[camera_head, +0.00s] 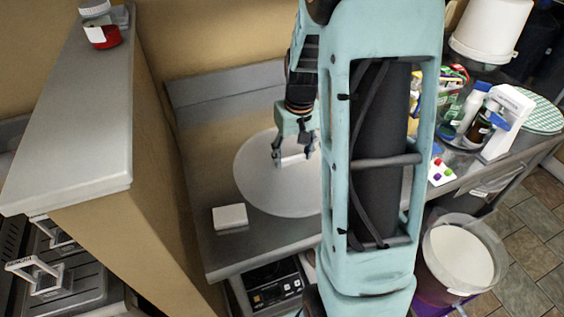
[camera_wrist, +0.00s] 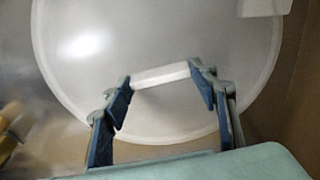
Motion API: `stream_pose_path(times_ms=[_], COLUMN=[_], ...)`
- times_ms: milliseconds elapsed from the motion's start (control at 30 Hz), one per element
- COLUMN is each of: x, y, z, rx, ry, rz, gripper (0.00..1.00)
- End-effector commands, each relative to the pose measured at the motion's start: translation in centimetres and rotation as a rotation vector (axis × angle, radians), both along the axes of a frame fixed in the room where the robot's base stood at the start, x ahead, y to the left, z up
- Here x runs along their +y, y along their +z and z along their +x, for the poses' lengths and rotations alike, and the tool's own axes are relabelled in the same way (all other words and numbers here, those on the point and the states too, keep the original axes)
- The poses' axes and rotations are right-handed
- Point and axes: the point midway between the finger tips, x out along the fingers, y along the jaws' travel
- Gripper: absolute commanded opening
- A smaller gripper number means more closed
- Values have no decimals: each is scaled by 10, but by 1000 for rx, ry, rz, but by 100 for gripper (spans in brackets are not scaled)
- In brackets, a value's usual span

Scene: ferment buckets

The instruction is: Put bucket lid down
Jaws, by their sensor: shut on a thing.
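The bucket lid (camera_head: 262,190) is a large, round, whitish disc with a white bar handle (camera_wrist: 160,74) on top. In the head view it is over the metal counter, and my arm hides its right part. In the wrist view the lid (camera_wrist: 150,40) fills much of the picture. My gripper (camera_head: 294,157) is above the lid with its fingers at the two ends of the handle, shut on it. The lid looks roughly level and close to the counter; I cannot tell whether it touches. In the wrist view my gripper (camera_wrist: 161,78) shows the same hold.
A small white block (camera_head: 230,217) lies on the counter (camera_head: 215,258) by the lid's front left. A tan partition (camera_head: 165,190) rises at the left. Bottles and a white stand (camera_head: 508,122) crowd the counter's right. An open bucket (camera_head: 462,256) stands below at the right.

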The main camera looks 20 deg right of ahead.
Motion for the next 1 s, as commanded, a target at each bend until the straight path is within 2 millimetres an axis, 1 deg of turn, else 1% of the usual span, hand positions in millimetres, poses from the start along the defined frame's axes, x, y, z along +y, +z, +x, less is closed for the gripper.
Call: stream_pose_path(times_ms=[33,100,200,367,433,600,667,900,1000], x=[2,4,6,8,10,9,9,9,9], y=[-14,-22,-28,-35,-43,-67,-70,-68,-72], z=[7,14,21,27,32,31,31,31,30], rx=[0,0,-1,-1,-1,-1,-1,-2,-2], ry=[1,0,0,1,1,0,0,0,0], rz=[0,0,0,0,0,-1,-1,-1,-1], gripper=[21,21,21,21,21,21,21,21,21])
